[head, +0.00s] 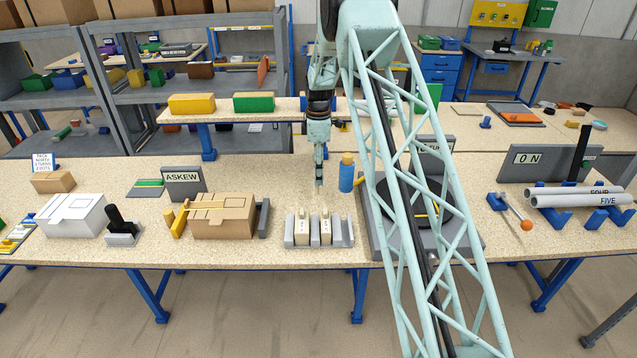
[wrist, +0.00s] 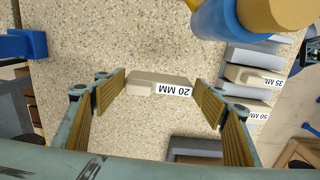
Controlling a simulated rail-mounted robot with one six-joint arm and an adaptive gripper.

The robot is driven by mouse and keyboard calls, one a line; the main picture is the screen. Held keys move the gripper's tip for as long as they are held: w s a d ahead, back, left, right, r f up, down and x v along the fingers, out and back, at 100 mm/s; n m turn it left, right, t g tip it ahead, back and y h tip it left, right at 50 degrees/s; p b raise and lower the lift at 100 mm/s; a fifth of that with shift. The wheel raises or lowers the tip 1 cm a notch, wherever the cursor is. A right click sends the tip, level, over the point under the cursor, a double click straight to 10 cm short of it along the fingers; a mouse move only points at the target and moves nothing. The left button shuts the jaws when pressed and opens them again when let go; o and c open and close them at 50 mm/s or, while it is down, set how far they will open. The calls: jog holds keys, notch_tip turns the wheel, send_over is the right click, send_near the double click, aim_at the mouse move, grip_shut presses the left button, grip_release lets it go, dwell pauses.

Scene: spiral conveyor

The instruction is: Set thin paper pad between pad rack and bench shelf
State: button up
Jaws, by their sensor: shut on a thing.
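My gripper (head: 319,180) points straight down over the bench, behind the pad rack and left of a bottle. In the wrist view its fingers (wrist: 160,92) are shut on a thin beige paper pad (wrist: 145,83) labelled 20 MM. I cannot tell whether the pad touches the bench. The grey pad rack (head: 345,238) stands at the bench's front and holds two pads; in the wrist view these read 35 MM (wrist: 245,75) and 50 MM (wrist: 232,99). The bench shelf (head: 225,110) runs along the back, above the bench, on blue legs.
A blue bottle (head: 346,175) with a yellow cap stands close right of my gripper. A brown carton (head: 222,222) lies left of the rack, with a grey block (head: 263,218) at its side. A yellow box (head: 192,103) and green box (head: 253,102) stand on the shelf.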

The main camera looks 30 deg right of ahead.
jog(key=shift+f, duration=0.7)
jog(key=shift+f, duration=0.1)
jog(key=shift+f, duration=1.8)
jog(key=shift+f, duration=0.15)
jog(key=o, duration=0.8)
jog(key=shift+o, duration=0.2)
notch_tip(320, 180, up, 12)
jog(key=shift+f, duration=0.1)
jog(key=shift+r, duration=0.3)
